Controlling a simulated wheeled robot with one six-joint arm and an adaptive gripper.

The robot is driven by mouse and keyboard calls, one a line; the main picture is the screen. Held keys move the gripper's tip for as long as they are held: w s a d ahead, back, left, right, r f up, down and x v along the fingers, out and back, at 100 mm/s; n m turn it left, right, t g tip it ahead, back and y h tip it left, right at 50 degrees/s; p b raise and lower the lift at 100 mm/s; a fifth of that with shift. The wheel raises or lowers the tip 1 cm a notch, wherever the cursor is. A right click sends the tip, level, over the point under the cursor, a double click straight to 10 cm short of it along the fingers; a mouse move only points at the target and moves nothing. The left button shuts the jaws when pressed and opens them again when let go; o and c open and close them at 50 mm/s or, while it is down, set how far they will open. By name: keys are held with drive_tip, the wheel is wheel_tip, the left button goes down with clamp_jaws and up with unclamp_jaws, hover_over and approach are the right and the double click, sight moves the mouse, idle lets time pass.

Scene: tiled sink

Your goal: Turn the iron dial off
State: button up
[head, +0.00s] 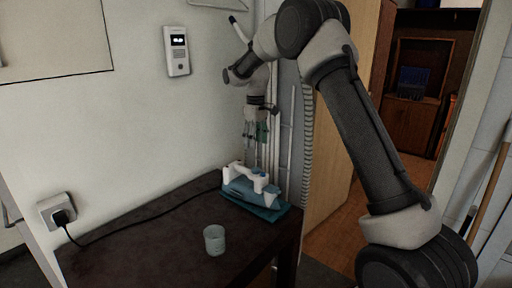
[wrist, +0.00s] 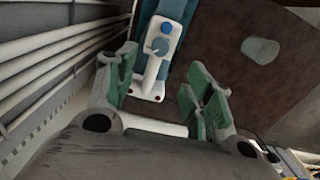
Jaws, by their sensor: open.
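The white and blue iron (head: 250,184) sits on a folded teal cloth (head: 270,213) near the right end of the dark table. Where the dial points cannot be made out. My gripper (head: 256,138) hangs above the iron, pointing down. In the wrist view, my gripper (wrist: 158,84) has its green-padded fingers spread apart, with the iron's white part showing between them. The fingers appear clear of the dial.
A clear glass (head: 214,241) stands on the dark table (head: 150,235), in front of the iron. A black cord runs from the iron side to a wall socket (head: 58,213). Pipes (wrist: 60,60) run close beside my gripper. The table's left part is otherwise clear.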

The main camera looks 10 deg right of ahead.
sight(256, 168)
wheel_tip(256, 168, down, 4)
drive_tip(key=m, duration=0.4)
drive_tip(key=shift+r, duration=0.1)
wheel_tip(256, 168, down, 7)
drive_tip(key=shift+f, duration=0.2)
drive_tip(key=c, duration=1)
